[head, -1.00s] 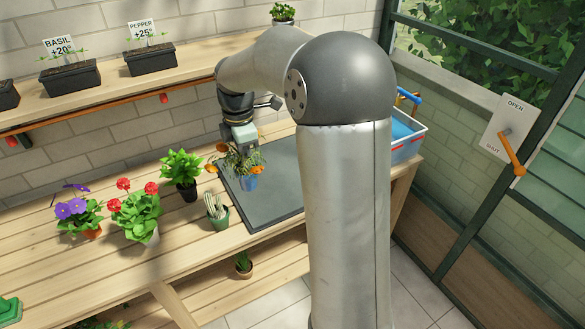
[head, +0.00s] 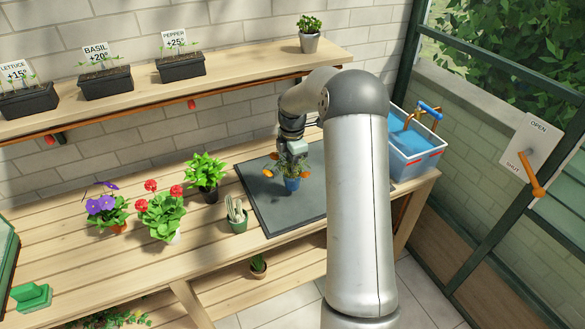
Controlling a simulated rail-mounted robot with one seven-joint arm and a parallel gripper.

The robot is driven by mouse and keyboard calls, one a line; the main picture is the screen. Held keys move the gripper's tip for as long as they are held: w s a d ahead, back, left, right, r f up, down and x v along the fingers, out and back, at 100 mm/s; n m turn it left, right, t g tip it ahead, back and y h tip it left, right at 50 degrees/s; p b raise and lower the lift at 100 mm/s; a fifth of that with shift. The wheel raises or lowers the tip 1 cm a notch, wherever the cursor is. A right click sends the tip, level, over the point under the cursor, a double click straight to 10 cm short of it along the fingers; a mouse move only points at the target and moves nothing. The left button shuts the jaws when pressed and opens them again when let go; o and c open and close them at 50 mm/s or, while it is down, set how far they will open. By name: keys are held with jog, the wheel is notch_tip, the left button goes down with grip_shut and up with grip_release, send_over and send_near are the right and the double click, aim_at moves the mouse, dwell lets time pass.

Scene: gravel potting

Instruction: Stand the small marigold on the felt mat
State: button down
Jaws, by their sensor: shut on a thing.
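The small marigold (head: 291,184) has orange blooms and a blue pot, and it looks upright. My gripper (head: 293,158) is shut on it from above, with leaves and blooms around the fingertips. The pot is over the dark grey felt mat (head: 257,196), inside its left part. I cannot tell whether the pot's base touches the mat or hangs just above it. My arm hides the right part of the mat.
Left of the mat stand a leafy plant in a black pot (head: 207,172), a green pot with pale tools or a cactus (head: 238,219), a red-flowered plant (head: 162,214) and a purple-flowered one (head: 106,207). A water-filled crate (head: 416,160) stands right. The mat around the marigold is clear.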

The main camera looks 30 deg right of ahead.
jog(key=shift+f, duration=1.55)
jog(key=shift+f, duration=0.1)
jog(key=c, duration=1.3)
grip_release()
